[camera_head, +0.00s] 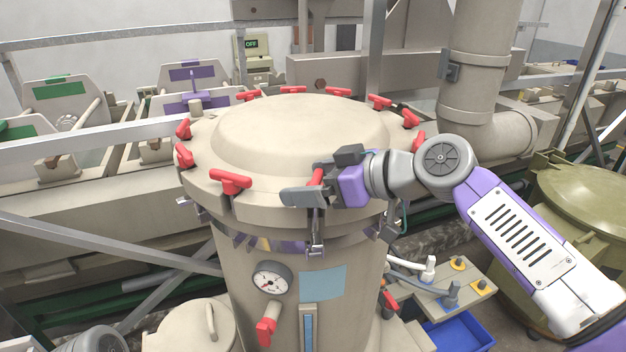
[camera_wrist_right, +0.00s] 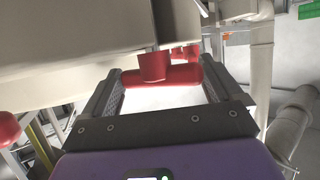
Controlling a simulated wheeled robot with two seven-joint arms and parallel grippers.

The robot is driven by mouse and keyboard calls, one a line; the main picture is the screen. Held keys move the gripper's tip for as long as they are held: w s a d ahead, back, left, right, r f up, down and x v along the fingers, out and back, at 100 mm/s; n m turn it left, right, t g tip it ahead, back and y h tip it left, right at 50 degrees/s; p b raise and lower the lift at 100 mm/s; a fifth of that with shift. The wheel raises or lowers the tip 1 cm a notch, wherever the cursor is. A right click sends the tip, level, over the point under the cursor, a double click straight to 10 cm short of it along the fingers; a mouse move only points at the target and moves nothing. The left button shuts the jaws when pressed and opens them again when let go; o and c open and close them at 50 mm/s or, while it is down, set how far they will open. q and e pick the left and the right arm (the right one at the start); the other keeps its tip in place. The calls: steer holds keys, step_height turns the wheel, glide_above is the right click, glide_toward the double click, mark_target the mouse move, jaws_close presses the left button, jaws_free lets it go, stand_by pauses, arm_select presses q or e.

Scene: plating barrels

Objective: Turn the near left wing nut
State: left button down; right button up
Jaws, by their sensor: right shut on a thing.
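The tan vessel lid (camera_head: 300,130) has several red wing nuts around its rim. The near left wing nut (camera_head: 230,181) sits at the front left of the rim, with no gripper on it. My right gripper (camera_head: 312,190) is at another red wing nut (camera_head: 318,177), to the right of that one on the front rim. In the right wrist view this red wing nut (camera_wrist_right: 165,74) lies between the two fingers of my right gripper (camera_wrist_right: 168,88), which are shut on its ends. The fingers partly hide it in the head view. My left gripper is not in view.
A pressure gauge (camera_head: 271,280) and a red valve handle (camera_head: 267,331) are on the vessel's front. An olive drum (camera_head: 580,195) stands at the right. A grey pipe (camera_head: 475,70) rises behind. Metal rails (camera_head: 90,140) cross at the left.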

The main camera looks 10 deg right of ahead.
steer(key=shift+d+r, duration=0.1)
stand_by(0.4)
steer(key=o, duration=0.7)
steer(key=v, duration=0.7)
steer(key=shift+s+d+r, duration=0.1)
steer(key=shift+s+d, duration=0.1)
steer(key=shift+d, duration=0.05)
